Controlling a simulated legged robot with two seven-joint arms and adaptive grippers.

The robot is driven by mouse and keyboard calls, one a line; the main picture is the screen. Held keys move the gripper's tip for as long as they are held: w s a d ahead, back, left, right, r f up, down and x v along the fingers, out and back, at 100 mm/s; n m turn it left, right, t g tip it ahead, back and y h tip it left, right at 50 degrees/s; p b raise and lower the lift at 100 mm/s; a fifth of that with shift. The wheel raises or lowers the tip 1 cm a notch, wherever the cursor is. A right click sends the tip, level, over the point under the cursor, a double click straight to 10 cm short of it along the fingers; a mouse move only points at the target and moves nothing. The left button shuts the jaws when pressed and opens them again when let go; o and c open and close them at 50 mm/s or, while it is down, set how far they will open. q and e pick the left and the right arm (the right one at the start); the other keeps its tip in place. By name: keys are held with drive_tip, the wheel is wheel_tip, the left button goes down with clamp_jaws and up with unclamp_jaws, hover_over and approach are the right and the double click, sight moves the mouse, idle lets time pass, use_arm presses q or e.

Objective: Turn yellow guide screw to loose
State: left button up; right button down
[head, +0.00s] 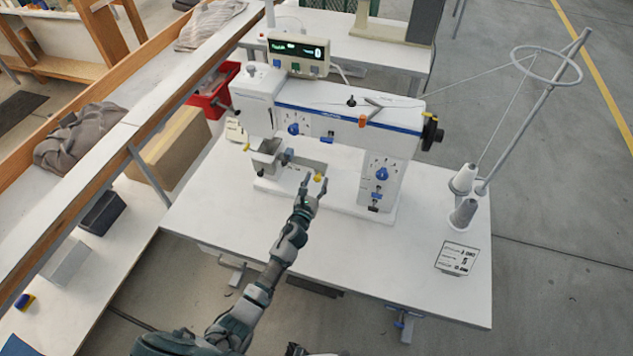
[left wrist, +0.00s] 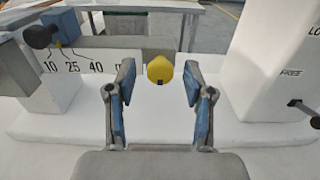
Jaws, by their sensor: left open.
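In the left wrist view the yellow guide screw (left wrist: 160,70) sits centred between my fingers, a little beyond the tips. My left gripper (head: 313,186) is open in front of the knob, and in the left wrist view its blue-padded fingers (left wrist: 157,85) stand apart on either side. I cannot see contact between the fingers and the knob. My right gripper is not clearly in view.
A black knob on a blue block (left wrist: 42,36) is left of the screw, and a white column with a dark lever (left wrist: 304,112) is at right. Thread cones (head: 463,195) stand at the table's right.

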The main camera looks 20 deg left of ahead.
use_arm(q)
drive_tip(key=shift+w, duration=0.3)
clamp_jaws()
